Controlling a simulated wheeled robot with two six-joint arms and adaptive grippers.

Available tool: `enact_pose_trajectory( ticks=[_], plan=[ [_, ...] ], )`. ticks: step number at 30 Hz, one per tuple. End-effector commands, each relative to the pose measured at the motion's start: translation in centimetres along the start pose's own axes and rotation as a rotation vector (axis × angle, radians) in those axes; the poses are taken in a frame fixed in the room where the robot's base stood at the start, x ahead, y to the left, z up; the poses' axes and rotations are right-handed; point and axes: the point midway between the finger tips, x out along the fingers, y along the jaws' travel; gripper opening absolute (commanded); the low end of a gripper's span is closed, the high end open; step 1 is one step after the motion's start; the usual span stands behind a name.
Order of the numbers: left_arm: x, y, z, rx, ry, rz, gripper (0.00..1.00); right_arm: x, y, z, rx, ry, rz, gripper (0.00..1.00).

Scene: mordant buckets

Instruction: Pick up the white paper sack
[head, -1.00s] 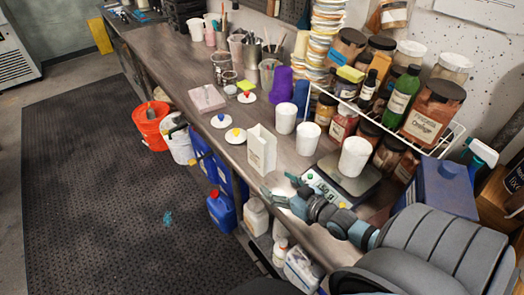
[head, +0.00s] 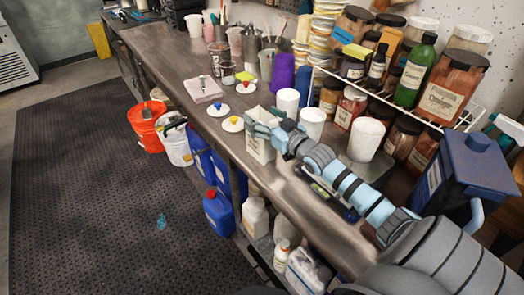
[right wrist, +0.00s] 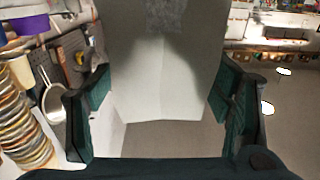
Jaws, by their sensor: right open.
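The white paper sack (head: 256,152) stands upright on the bench near its front edge in the head view. My right gripper (head: 268,131) is at its upper part, and the fingers partly cover the sack. In the right wrist view the pale sack (right wrist: 165,85) fills the middle, between the two dark green fingers of my right gripper (right wrist: 163,104). The fingers are apart, one on each side of the sack. I cannot tell whether either pad touches it. My left gripper is not in view.
White cups (head: 312,122) stand close to the right of the sack. A scale (head: 330,196) is partly hidden under my right arm. Small dishes (head: 233,124) with coloured knobs lie to the left. A rack of jars (head: 440,98) stands at the back right.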

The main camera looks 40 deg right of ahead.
Motion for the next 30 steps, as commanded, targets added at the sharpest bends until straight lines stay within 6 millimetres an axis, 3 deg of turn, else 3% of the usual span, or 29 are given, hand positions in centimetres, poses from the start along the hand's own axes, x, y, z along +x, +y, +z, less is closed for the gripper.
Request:
enact_pose_trajectory(
  ticks=[1,9,22,30],
  plan=[
    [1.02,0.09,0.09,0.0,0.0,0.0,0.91,0.33,-0.03,0.4,0.0,0.002,-0.002,0.73],
    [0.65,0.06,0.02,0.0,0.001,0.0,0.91,0.55,-0.09,-0.3,0.0,0.0,-0.004,0.72],
    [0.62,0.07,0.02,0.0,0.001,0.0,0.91,0.53,-0.1,-0.26,0.001,-0.001,-0.004,0.03],
    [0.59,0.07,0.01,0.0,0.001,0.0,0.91,0.53,-0.12,-0.31,0.002,0.0,-0.005,0.0]
  ],
)
